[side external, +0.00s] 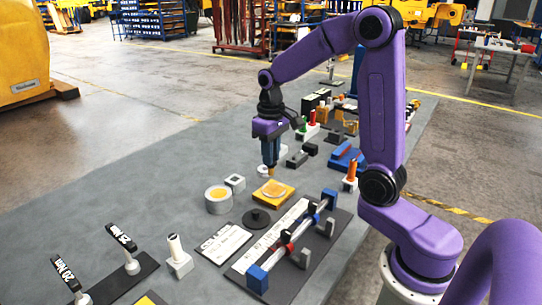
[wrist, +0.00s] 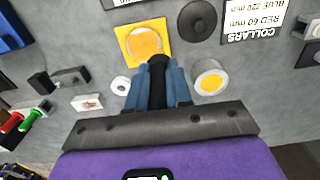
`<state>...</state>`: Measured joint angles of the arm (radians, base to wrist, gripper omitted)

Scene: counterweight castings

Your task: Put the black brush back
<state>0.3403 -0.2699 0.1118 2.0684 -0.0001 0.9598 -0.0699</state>
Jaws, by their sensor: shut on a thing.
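My gripper (side external: 270,160) is upright above the grey mat. In the wrist view its blue fingers (wrist: 158,88) are shut on the black brush (wrist: 157,72), whose dark part shows between them. In the side view a small tan tip (side external: 271,172) shows just below the fingers; it looks like the brush's lower end. The brush is over the far side of a yellow square plate (side external: 288,195) bearing a pale round disc (side external: 273,187). The plate also shows ahead of the fingers in the wrist view (wrist: 126,34). I cannot tell whether the tip touches anything.
A black disc (side external: 256,218), a white card (side external: 224,243) and a rod fixture (side external: 258,278) lie nearer. Red and green handles (wrist: 12,121) stand aside.

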